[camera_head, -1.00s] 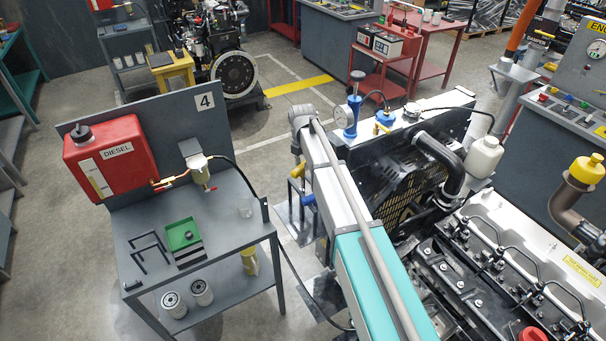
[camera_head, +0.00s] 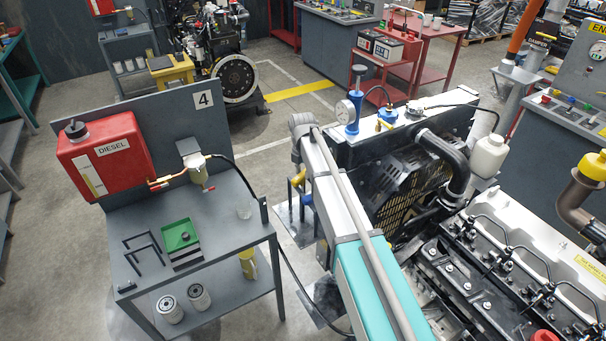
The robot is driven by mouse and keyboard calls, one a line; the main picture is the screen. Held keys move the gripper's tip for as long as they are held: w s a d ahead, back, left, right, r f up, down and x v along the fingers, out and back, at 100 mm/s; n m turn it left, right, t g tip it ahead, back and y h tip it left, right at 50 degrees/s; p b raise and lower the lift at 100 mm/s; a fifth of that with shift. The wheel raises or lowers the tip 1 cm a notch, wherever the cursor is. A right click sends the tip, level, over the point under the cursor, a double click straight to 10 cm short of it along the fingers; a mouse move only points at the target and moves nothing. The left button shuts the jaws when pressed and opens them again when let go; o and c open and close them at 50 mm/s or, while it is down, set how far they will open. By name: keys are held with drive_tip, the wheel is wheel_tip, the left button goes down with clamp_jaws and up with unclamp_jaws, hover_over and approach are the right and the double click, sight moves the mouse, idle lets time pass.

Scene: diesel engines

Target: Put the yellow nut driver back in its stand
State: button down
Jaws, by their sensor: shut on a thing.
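The yellow nut driver (camera_head: 299,178) shows as a small yellow handle just left of my arm, below its wrist. My gripper (camera_head: 297,152) is small and dark at the wrist end, mostly hidden by my arm; it is shut at the yellow handle, though the fingers hardly show. A dark stand frame (camera_head: 291,196) with thin posts is close below and left of the handle. A blue handle (camera_head: 306,201) is beside it, partly behind my arm. Whether the yellow driver touches the stand cannot be told.
A grey bench (camera_head: 236,208) at left carries a red diesel tank (camera_head: 100,158), a green tray (camera_head: 180,234) and a black bracket. A large engine (camera_head: 470,270) fills the right, with a radiator and hoses close to my arm. Open floor lies behind the stand.

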sight(303, 173)
drive_tip(key=shift+f+b, duration=0.5)
drive_tip(key=shift+b, duration=0.05)
drive_tip(key=shift+c, duration=2)
unclamp_jaws()
drive_tip(key=shift+r, duration=0.1)
wheel_tip(303, 173, up, 13)
drive_tip(key=p, duration=1.3)
